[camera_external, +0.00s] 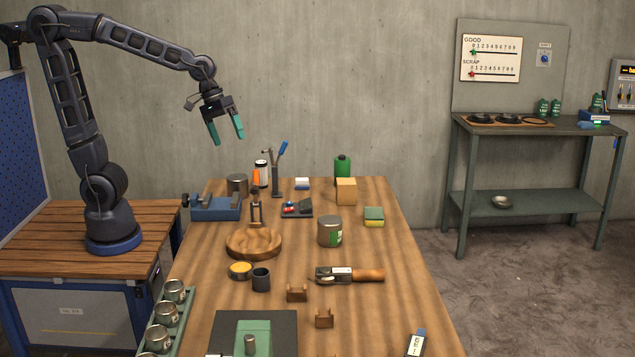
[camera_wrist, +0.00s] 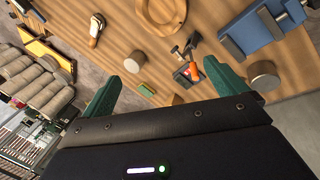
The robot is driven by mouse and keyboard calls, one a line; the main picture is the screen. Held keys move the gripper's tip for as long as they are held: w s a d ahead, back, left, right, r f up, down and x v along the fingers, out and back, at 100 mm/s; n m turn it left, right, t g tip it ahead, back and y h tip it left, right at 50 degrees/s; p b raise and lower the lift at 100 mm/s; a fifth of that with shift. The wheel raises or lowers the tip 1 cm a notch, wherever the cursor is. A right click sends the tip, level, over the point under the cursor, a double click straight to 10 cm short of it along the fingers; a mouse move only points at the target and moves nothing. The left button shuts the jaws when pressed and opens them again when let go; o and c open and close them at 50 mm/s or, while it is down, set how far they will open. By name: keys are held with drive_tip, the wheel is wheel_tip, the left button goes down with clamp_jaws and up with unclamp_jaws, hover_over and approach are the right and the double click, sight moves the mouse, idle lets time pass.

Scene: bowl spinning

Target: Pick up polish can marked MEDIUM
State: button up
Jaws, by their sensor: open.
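No marking MEDIUM is readable in either view, so I cannot tell which can bears it. A grey metal can with a green-and-white label (camera_external: 330,231) stands upright mid-table. A low yellow-topped tin (camera_external: 240,270) sits further forward, next to a dark cup (camera_external: 261,279). Several small metal cans (camera_external: 174,291) stand in a green rack along the table's left edge. My gripper (camera_external: 227,140) is open and empty, with green fingers pointing down, high above the far end of the table. Its spread fingers also show in the wrist view (camera_wrist: 160,72).
A blue vise (camera_external: 214,209), a grey cylinder (camera_external: 237,185), a wooden bowl (camera_external: 254,243), an upright tool stand (camera_external: 275,180) and a wooden block (camera_external: 346,191) crowd the far half. A wooden-handled tool (camera_external: 350,275) lies nearer. The table's right side is mostly clear.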

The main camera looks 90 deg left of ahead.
drive_tip(key=w+d+f+n+h, duration=0.1)
drive_tip(key=w+f+n, duration=0.3)
drive_tip(key=w, duration=0.4)
drive_tip(key=w+d+f+n, duration=0.1)
drive_tip(key=w+f+n, duration=0.3)
drive_tip(key=w, duration=0.4)
drive_tip(key=n, duration=0.8)
approach(329, 219)
drive_tip(key=shift+w+f+g, duration=0.4)
drive_tip(key=shift+w+f, duration=0.05)
drive_tip(key=shift+f, duration=0.45)
drive_tip(key=shift+h, duration=0.3)
drive_tip(key=shift+x, duration=5.55)
drive_tip(key=shift+w+d+r, duration=0.1)
drive_tip(key=shift+w+r, duration=0.05)
drive_tip(key=c, duration=1.3)
drive_tip(key=shift+o, duration=0.2)
drive_tip(key=shift+r, duration=0.1)
